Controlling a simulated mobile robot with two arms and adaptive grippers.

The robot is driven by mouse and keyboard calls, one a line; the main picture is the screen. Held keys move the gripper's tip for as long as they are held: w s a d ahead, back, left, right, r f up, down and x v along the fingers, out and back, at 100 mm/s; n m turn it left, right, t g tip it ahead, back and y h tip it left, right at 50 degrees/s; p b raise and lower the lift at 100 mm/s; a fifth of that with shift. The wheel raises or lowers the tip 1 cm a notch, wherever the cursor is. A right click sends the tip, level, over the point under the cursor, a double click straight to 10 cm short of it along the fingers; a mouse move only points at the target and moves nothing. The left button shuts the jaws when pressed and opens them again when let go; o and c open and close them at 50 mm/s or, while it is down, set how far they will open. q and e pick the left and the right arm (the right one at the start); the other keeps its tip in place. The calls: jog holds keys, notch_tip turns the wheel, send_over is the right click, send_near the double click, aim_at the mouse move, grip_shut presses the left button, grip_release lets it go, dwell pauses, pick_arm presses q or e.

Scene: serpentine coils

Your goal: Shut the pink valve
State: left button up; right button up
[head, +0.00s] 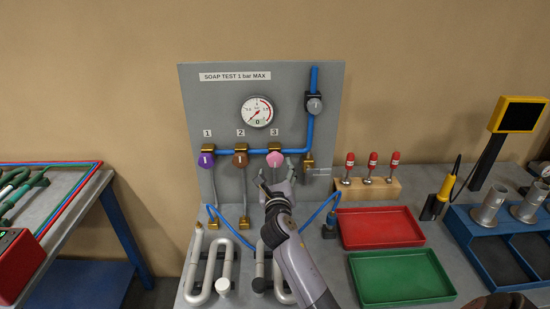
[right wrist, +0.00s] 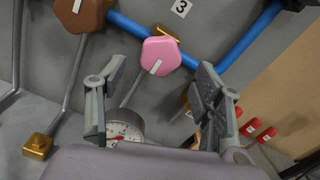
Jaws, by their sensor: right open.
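The pink valve (head: 275,159) is a hexagonal knob under the label 3 on the grey panel, on the blue pipe. In the right wrist view the pink valve (right wrist: 161,55) shows a white mark line, and lies beyond the fingertips, between them in the picture. My right gripper (head: 276,181) is open and empty, just below the pink valve in the head view. In the right wrist view its two fingers (right wrist: 150,85) stand apart on either side of the valve, with no visible contact. My left gripper is not in view.
A purple valve (head: 206,160) and a brown valve (head: 240,160) sit left of the pink one. A gauge (head: 257,111) is above. A red tray (head: 380,228), a green tray (head: 400,276) and a wooden block (head: 367,188) with red-topped tools stand right. Grey coils (head: 213,268) lie below.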

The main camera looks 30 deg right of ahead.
aim_at(275, 162)
jog(key=x, duration=0.6)
jog(key=shift+w+d, duration=0.1)
jog(key=shift+w, duration=0.1)
jog(key=shift+c, duration=0.3)
jog(key=c, duration=1.1)
